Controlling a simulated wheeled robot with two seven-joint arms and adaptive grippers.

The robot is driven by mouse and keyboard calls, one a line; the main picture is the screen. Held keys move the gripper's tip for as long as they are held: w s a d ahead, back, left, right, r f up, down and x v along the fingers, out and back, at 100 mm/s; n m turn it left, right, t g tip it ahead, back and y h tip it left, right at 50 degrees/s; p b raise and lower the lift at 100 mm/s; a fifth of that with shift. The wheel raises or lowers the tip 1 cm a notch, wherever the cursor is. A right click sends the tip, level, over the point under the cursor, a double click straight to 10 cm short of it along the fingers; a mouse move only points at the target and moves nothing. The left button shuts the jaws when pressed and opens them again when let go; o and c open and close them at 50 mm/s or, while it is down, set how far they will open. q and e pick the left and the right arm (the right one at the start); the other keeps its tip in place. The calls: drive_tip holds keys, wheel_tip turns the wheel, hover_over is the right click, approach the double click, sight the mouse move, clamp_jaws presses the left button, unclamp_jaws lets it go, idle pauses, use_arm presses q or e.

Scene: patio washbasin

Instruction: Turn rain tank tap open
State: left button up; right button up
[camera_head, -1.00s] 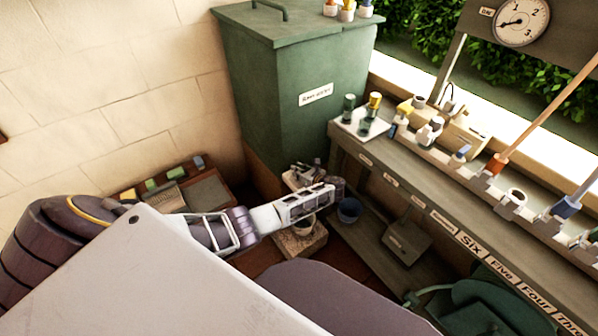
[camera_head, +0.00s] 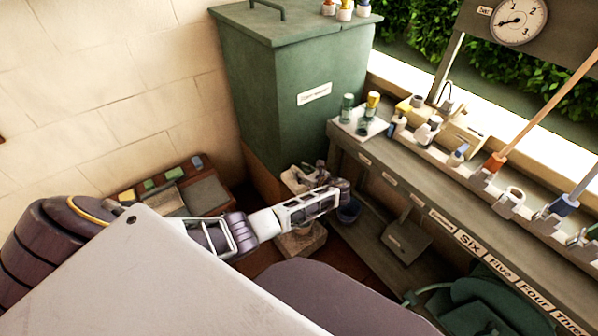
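The green rain tank (camera_head: 300,100) with a lid and a white label stands at the back, against the wall corner. My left arm reaches in from the left, and my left gripper (camera_head: 342,190) is low in front of the tank's base. The gripper is small and dark here, so whether its fingers are open or shut cannot be made out. Small pale and dark parts (camera_head: 303,178) show just behind it below the tank; I cannot tell whether the tap is among them. My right gripper is not in view.
A grey-green bench (camera_head: 440,207) with numbered labels runs along the right, carrying cups and bottles. A low tray (camera_head: 205,196) with sponges lies left of the tank. A dial (camera_head: 518,21) hangs at upper right.

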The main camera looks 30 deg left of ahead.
use_arm(q)
drive_tip(key=v, duration=0.8)
drive_tip(key=shift+d+r, duration=0.2)
drive_tip(key=shift+d, duration=0.1)
drive_tip(key=shift+s, duration=0.15)
